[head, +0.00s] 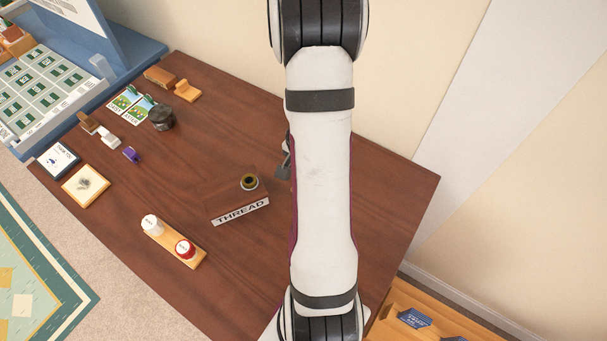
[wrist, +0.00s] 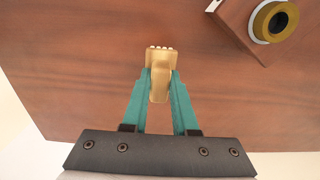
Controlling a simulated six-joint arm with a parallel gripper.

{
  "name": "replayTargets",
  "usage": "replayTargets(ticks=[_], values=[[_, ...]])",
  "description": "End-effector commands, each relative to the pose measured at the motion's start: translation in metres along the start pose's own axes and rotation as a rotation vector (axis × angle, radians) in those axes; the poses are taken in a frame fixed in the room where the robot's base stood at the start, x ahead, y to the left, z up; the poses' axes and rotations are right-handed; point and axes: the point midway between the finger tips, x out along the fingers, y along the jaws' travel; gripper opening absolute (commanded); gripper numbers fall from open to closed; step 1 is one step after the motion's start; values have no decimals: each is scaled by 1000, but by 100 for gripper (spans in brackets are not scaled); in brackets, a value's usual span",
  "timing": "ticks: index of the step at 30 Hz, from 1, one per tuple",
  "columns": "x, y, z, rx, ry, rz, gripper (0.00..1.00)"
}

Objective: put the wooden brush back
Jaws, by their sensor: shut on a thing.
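The wooden brush (wrist: 159,78) shows in the wrist view as a small tan block with white bristle tufts along its far end. My gripper (wrist: 160,84) has its two teal fingers closed on the brush's sides. The brown table top lies beyond it; I cannot tell whether the brush touches it. In the head view my white arm covers the brush and most of the gripper; only a small grey part (head: 283,171) shows at the arm's left edge.
A wooden block labelled THREAD (head: 224,194) with a dark-yellow spool (head: 249,182) stands left of my arm. A wooden stand (head: 174,244) holds white and red spools. Tan and brown blocks (head: 187,91), a dark round object (head: 162,117) and cards lie farther left. The table's right part looks bare.

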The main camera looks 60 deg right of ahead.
Motion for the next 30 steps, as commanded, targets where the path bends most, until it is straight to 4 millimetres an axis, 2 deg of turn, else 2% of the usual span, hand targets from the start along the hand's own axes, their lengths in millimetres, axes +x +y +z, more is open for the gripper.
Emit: replayTargets(ticks=[3, 4, 8, 17, 20, 23, 30], values=[[3, 0, 0, 0, 0, 0, 0], [3, 0, 0, 0, 0, 0, 32], [2, 0, 0, 0, 0, 0, 56], [2, 0, 0, 0, 0, 0, 57], [-7, 0, -1, 0, 3, -2, 57], [-28, -1, -1, 1, 5, -4, 57], [-93, -1, -1, 0, 5, -4, 57]])
